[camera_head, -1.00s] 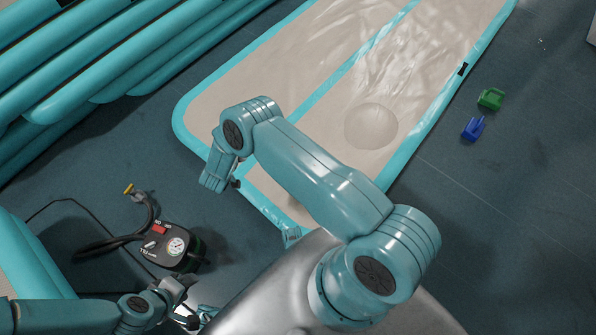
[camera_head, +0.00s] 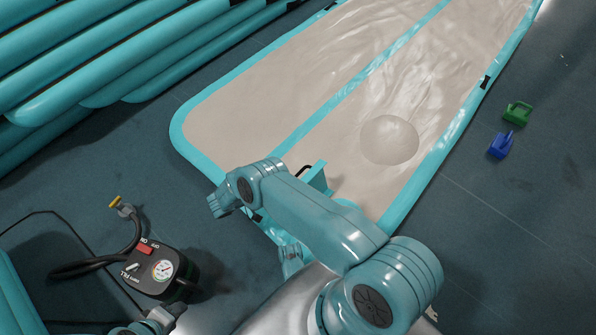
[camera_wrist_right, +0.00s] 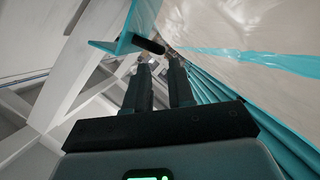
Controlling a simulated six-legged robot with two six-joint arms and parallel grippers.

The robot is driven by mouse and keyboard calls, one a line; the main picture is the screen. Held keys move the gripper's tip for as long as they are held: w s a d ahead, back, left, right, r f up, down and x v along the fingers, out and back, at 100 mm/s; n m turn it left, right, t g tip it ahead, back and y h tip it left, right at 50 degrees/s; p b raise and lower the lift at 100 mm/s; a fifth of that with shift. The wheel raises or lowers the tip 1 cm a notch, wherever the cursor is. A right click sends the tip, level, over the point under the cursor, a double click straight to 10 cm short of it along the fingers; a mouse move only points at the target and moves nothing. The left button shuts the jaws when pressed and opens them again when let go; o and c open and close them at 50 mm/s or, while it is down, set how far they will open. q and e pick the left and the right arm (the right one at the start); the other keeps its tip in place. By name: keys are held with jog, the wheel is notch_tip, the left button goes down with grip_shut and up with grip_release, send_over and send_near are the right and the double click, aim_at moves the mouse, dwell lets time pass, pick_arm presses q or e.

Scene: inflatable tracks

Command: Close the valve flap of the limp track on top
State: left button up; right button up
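The limp track (camera_head: 240,110) is beige with a teal border and lies wrinkled across the floor. A raised teal plate with a black bar, which looks like the valve flap (camera_head: 318,178), stands up at its near end behind my right arm. In the right wrist view the same teal plate (camera_wrist_right: 118,44) and black bar are just beyond my right gripper (camera_wrist_right: 159,62). Its two dark fingers are apart, with nothing visible between them. The head view hides these fingers. My left gripper (camera_head: 165,315) is barely in view at the bottom edge, and its fingers are unclear.
A black pump (camera_head: 152,268) with a gauge, red switch and hose stands on the floor at the left. A green block (camera_head: 517,113) and a blue block (camera_head: 501,145) lie on otherwise clear floor at right.

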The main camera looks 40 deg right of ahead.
jog(key=b+x, duration=0.1)
jog(key=x, duration=0.6)
jog(key=shift+f, duration=0.1)
grip_shut()
